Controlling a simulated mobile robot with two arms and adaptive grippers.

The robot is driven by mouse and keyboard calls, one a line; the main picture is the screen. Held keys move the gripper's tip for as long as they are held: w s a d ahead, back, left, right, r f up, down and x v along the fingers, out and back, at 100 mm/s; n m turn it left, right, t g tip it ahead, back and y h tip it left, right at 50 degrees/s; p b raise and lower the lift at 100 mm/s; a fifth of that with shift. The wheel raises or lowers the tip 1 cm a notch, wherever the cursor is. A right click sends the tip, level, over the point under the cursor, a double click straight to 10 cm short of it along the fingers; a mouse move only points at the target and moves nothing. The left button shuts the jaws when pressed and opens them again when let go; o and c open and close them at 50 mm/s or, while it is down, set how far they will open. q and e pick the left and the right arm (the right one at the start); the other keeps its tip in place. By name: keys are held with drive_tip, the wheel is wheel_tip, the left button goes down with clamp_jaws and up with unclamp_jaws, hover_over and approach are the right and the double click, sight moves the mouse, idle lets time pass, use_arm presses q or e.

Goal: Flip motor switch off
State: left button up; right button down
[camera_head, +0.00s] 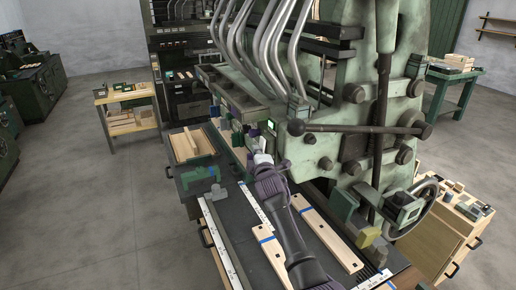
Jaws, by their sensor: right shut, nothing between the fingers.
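My right gripper (262,156) is small in view at the end of my dark purple-grey arm, which reaches up from the bottom middle. It is shut and empty, close to the front of the big green machine (345,145). A small box with a lit green-white face (272,127) sits on the machine just above and right of the gripper. I cannot make out which part is the motor switch or how it is set. The gripper and wrist hide part of the machine front. My left gripper is not in view.
Pale wooden boards with blue marks (325,235) lie on the dark machine bed, either side of my arm. A long dark lever (350,128) sticks out to the right of the gripper. A wooden side table (128,95) stands at left. Grey floor is open at lower left.

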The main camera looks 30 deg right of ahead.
drive_tip(key=shift+d+f, duration=0.1)
drive_tip(key=shift+d, duration=0.15)
drive_tip(key=shift+d+f+n+b, duration=0.1)
drive_tip(key=shift+d+n+b, duration=0.2)
drive_tip(key=shift+n+b, duration=0.3)
drive_tip(key=shift+f, duration=0.1)
